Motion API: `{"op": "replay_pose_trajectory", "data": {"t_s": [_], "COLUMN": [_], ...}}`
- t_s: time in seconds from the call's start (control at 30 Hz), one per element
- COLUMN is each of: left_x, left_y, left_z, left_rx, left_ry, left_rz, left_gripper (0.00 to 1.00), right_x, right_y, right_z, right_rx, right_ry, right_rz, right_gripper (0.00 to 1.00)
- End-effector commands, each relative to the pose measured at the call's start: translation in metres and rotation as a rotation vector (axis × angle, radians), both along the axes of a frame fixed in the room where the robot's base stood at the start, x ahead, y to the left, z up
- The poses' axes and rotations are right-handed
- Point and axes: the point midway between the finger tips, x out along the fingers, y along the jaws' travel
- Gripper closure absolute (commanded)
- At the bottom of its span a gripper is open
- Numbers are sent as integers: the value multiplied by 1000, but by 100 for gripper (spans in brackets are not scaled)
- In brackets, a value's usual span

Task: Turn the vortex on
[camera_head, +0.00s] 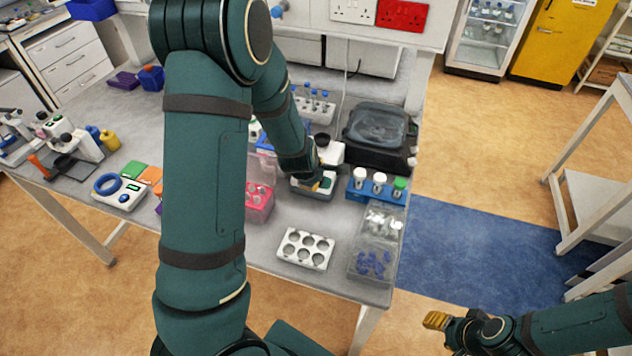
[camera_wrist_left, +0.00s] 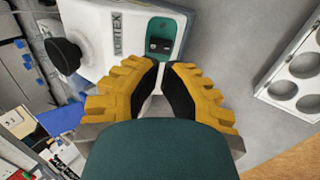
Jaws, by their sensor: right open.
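The vortex (camera_wrist_left: 100,30) is a pale box with VORTEX lettering, a black cup on top and a green panel (camera_wrist_left: 158,28) with a dark switch. In the head view the vortex (camera_head: 332,153) stands mid-table, partly hidden by my left arm. My left gripper (camera_wrist_left: 164,68) is just above the panel end of the vortex, its yellow fingertips close together with a narrow gap. Nothing is seen between them. I cannot tell whether they touch the vortex. My right gripper (camera_head: 437,320) is open and empty, off the table at lower right.
A white plate with round wells (camera_head: 284,252) lies in front of the vortex. A blue rack of capped tubes (camera_head: 357,195) and a clear bin (camera_head: 359,247) stand to the right, a black-lidded device (camera_head: 379,155) behind, and a pink box (camera_head: 259,205) to the left.

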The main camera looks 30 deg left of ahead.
Motion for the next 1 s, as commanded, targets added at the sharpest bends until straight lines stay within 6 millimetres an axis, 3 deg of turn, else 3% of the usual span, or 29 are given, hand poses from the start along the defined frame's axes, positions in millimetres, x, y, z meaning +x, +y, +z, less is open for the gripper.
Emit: {"op": "replay_pose_trajectory", "data": {"t_s": [0.1, 0.3, 0.73, 1.0], "left_x": [8, 16, 18, 20], "left_y": [3, 4, 4, 5], "left_z": [-16, -28, -30, -41], "left_rx": [0, 0, 0, 14], "left_ry": [1, 0, -3, -74], "left_rz": [1, 1, 1, 2], "left_gripper": [100, 100, 100, 100], "right_x": [0, 0, 0, 1], "right_y": [0, 0, 0, 2], "right_z": [-2, -2, -3, -38], "right_rx": [0, 0, 0, -5], "right_ry": [0, -1, -1, 0], "right_rz": [0, 0, 0, 0], "right_gripper": [53, 53, 53, 53]}}
